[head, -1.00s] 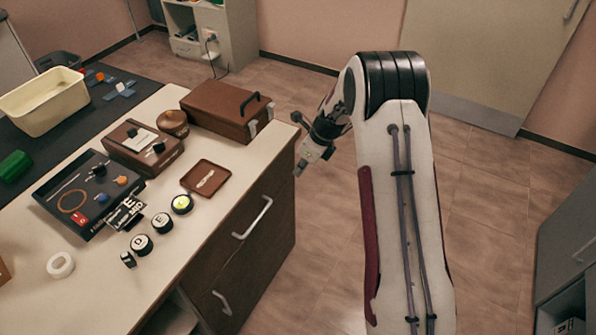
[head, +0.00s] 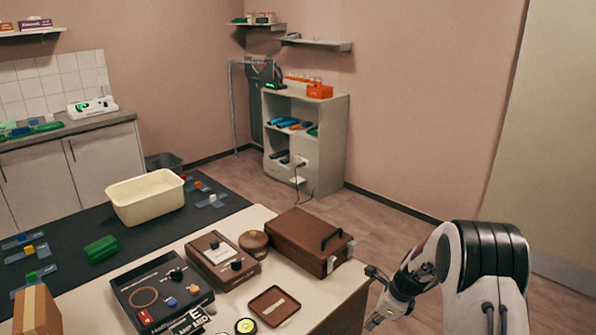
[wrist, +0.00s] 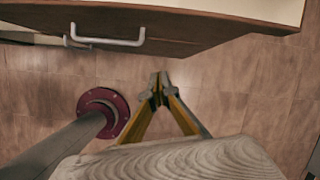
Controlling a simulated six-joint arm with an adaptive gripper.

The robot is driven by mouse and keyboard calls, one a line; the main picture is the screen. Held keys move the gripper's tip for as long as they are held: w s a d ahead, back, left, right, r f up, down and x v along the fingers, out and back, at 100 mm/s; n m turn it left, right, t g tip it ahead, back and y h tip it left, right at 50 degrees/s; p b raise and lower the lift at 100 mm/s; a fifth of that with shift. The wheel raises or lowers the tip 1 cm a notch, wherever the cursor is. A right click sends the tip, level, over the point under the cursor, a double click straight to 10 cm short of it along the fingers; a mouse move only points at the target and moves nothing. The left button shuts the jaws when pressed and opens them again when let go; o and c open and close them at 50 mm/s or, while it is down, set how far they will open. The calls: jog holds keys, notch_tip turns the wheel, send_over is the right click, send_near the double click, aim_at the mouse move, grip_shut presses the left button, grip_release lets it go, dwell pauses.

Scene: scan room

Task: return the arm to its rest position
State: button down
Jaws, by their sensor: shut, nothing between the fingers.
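My gripper (head: 376,318) hangs at the end of my folded arm, to the right of the counter and beside its right edge. In the wrist view my gripper (wrist: 158,90) points down at the tiled floor with its fingertips together. Nothing shows between the fingers. My arm stands at the lower right of the head view, bent over at the elbow.
A drawer handle (wrist: 108,42) is close by in the wrist view. Floor is open beyond the gripper.

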jog(key=s+a+r+n+t+h, duration=0.1)
jog(key=s+r+n, duration=1)
jog(key=s+r, duration=0.4)
jog(key=s+a+r+n+t+h, duration=0.2)
jog(key=s+r+n, duration=1)
jog(key=s, duration=1.1)
jog(key=shift+s+a+r, duration=0.2)
jog(key=shift+s+r, duration=0.2)
jog(key=shift+r, duration=1.3)
